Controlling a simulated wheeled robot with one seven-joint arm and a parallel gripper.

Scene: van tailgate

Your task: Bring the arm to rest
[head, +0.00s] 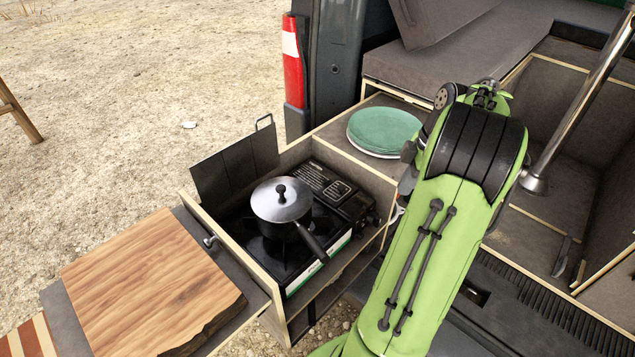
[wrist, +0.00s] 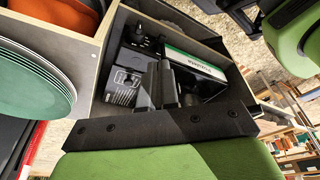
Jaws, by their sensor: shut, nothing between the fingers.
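My green arm (head: 430,240) rises from the bottom of the head view and bends at a black joint, beside the stove drawer. My gripper shows in the wrist view (wrist: 165,84) as two dark fingers, shut and empty. Behind the fingers in that view lies the drawer with the black camping stove (wrist: 125,85). I cannot tell the gap between the fingers and the stove. In the head view my gripper is mostly hidden by the arm.
A lidded pot (head: 282,200) stands on the stove (head: 330,185) in the pulled-out drawer. A wooden cutting board (head: 150,285) lies to the left. Stacked green plates (head: 384,128) sit behind, close to my arm. A metal pole (head: 580,105) stands to the right.

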